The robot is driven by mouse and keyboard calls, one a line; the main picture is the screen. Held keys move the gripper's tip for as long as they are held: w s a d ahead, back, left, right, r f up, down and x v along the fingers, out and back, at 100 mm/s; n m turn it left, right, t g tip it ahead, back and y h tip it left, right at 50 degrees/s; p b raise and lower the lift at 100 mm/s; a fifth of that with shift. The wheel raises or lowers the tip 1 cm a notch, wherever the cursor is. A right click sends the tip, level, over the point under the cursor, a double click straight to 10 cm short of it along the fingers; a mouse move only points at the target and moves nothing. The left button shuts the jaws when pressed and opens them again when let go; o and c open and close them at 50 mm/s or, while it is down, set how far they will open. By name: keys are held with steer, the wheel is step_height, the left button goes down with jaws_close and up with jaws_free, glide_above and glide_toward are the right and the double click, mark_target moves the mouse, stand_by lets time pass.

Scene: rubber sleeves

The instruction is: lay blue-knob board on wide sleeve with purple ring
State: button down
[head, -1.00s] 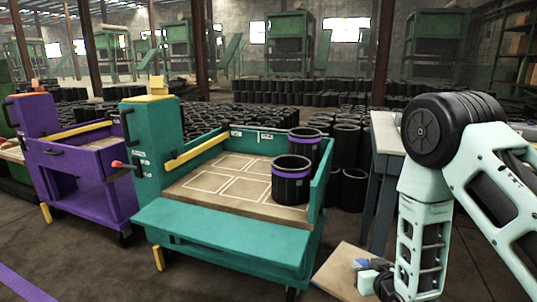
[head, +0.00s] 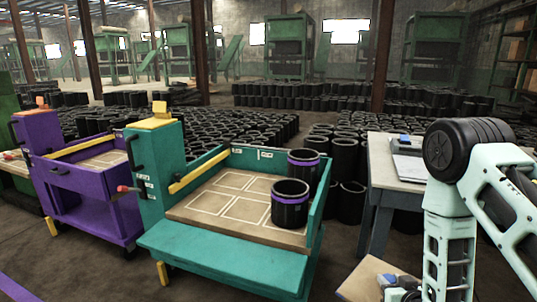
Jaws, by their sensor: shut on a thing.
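The blue-knob board (head: 362,281) is a flat light-wood piece at the bottom, right of the teal cart, partly cut off by the frame edge. Its blue knob (head: 388,281) is at my gripper (head: 397,288), which is shut on it; the fingers are small and partly hidden. Two black sleeves with purple rings stand upright on the teal cart's bed. The front sleeve (head: 290,212) looks wider, with its ring near the top and its mouth open and uncovered. The back sleeve (head: 311,176) looks narrower and is partly hidden by the front one. The board is apart from both, lower and to the right.
The teal cart (head: 215,262) has low side walls and a marked wooden bed, clear left of the sleeves. A purple cart (head: 85,195) stands at left. A grey table (head: 385,178) with papers and a device is at right. Many black sleeves fill the floor behind.

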steer(key=s+r+p, duration=0.2)
steer(key=r+p, duration=0.6)
steer(key=r, duration=0.2)
steer(key=s+r+p, duration=0.2)
steer(key=r+p, duration=0.7)
steer(key=r, duration=0.2)
steer(key=shift+s+r, duration=0.15)
steer(key=shift+r, duration=0.15)
